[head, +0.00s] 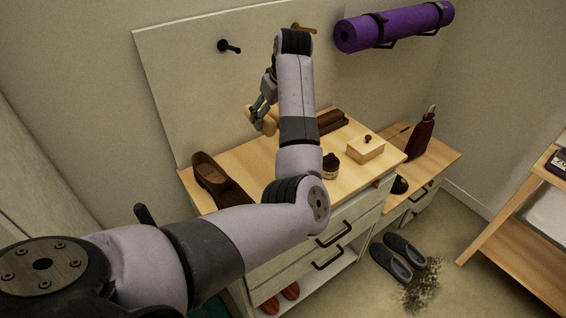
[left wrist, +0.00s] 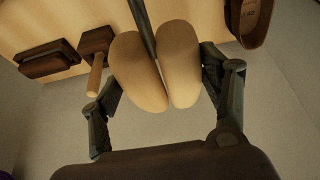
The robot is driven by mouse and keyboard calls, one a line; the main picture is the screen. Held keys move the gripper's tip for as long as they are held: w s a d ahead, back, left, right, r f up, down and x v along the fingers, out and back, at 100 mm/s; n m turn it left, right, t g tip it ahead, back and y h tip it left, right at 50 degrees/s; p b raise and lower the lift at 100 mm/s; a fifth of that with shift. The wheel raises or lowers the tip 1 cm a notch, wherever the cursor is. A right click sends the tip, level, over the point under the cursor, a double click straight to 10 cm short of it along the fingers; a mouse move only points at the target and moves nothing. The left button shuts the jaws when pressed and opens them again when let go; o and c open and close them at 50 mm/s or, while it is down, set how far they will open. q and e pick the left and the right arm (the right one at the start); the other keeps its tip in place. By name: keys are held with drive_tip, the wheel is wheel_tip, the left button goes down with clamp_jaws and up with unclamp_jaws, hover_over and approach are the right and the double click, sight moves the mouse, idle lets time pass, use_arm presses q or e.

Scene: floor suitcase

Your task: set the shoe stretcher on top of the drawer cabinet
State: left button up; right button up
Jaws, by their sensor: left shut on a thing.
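The shoe stretcher (head: 267,122) is pale tan wood with a split, rounded front end. In the left wrist view the stretcher (left wrist: 183,65) sits between the two fingers of my left gripper (left wrist: 160,92), with a dark rod between its halves. My left gripper (head: 260,103) is shut on it near the back of the drawer cabinet (head: 247,160), by the pale back panel. The head view shows the stretcher over the wooden top; I cannot tell whether it touches. My forearm hides part of the top. My right gripper is not in view.
On the cabinet top are a brown shoe (head: 207,173), a dark brush (head: 332,121), a jar (head: 330,165) and a wooden box (head: 367,148). The wrist view also shows a handled brown block (left wrist: 96,45). Hooks (head: 228,46) and a purple mat (head: 395,27) are on the wall.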

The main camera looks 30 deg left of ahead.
use_arm(q)
wheel_tip(320, 180, down, 17)
drive_tip(key=shift+s+r+p, duration=0.1)
drive_tip(key=shift+p, duration=0.6)
drive_tip(key=o, duration=1.7)
drive_tip(key=shift+s+d, duration=0.1)
drive_tip(key=shift+c, duration=0.2)
drive_tip(key=v, duration=1.2)
drive_tip(key=shift+b, duration=0.35)
drive_tip(key=shift+s, duration=0.1)
